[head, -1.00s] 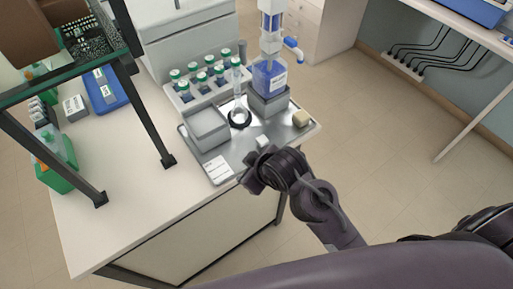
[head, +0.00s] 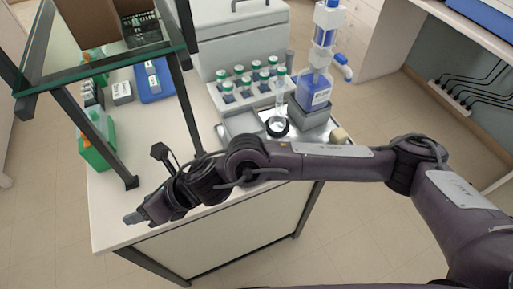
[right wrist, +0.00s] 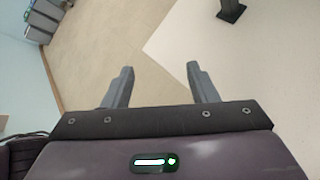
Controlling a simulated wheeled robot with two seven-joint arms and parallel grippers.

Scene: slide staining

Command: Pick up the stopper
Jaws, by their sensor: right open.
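No stopper can be made out for certain; the near part of the metal tray (head: 222,131), where a small white piece showed earlier, is hidden behind my right arm. A clear narrow-necked flask (head: 281,105) stands on the tray, with a green top at or behind its neck. My right gripper (head: 133,217) is at the front left edge of the table, left of the tray and apart from it. In the right wrist view the right gripper (right wrist: 160,73) is open, with nothing between its fingers. My left gripper is not in view.
A rack of green-capped bottles (head: 245,90) and a blue-liquid dispenser bottle (head: 314,90) stand at the back. A dark shelf-frame post (head: 100,148) stands near my right gripper.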

